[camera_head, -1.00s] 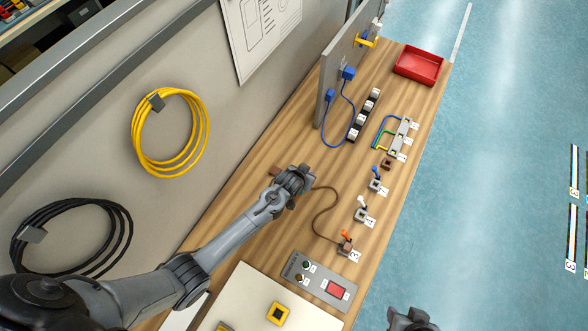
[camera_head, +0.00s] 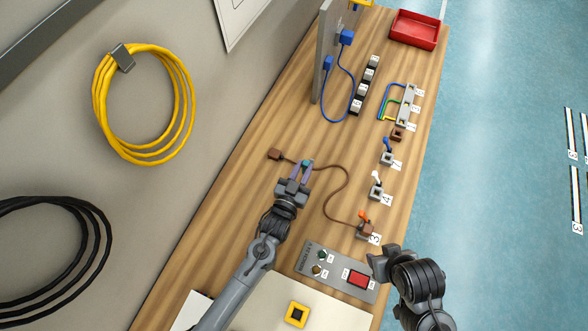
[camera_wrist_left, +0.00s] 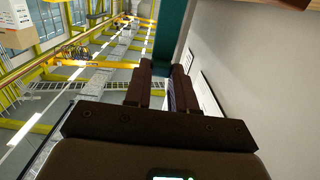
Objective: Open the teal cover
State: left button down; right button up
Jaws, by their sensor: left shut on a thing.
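My left gripper (camera_head: 303,170) is over the middle of the wooden bench, beside the brown cable. A small teal piece (camera_head: 307,163) shows at its fingertips. In the left wrist view a teal strip (camera_wrist_left: 170,35), which looks like part of the teal cover, runs from the top edge down to my left fingers (camera_wrist_left: 160,80). The fingers are shut on it. The rest of the cover and its hinge cannot be made out. My right gripper (camera_head: 386,264) is at the lower right, near the panel with the red button; its finger gap is unclear.
Switch blocks (camera_head: 376,192) line the right side. A control panel (camera_head: 335,272) is in front, and a red tray (camera_head: 415,29) is at the far end.

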pick_arm(q)
jog(key=shift+s+a+f+t+h+b, duration=0.2)
jog(key=shift+s+t+h+b, duration=0.15)
jog(key=shift+t+b, duration=0.3)
jog(key=c, duration=0.9)
grip_release()
jog(key=s+d+r, duration=0.2)
jog(key=d+r, duration=0.1)
jog(key=s+d+r, duration=0.2)
jog(key=d+r, duration=0.1)
jog(key=r, duration=0.1)
jog(key=s+d+r, duration=0.2)
jog(key=d+r, duration=0.1)
jog(key=r, duration=0.1)
jog(key=shift+s+d, duration=0.2)
jog(key=shift+d, duration=0.2)
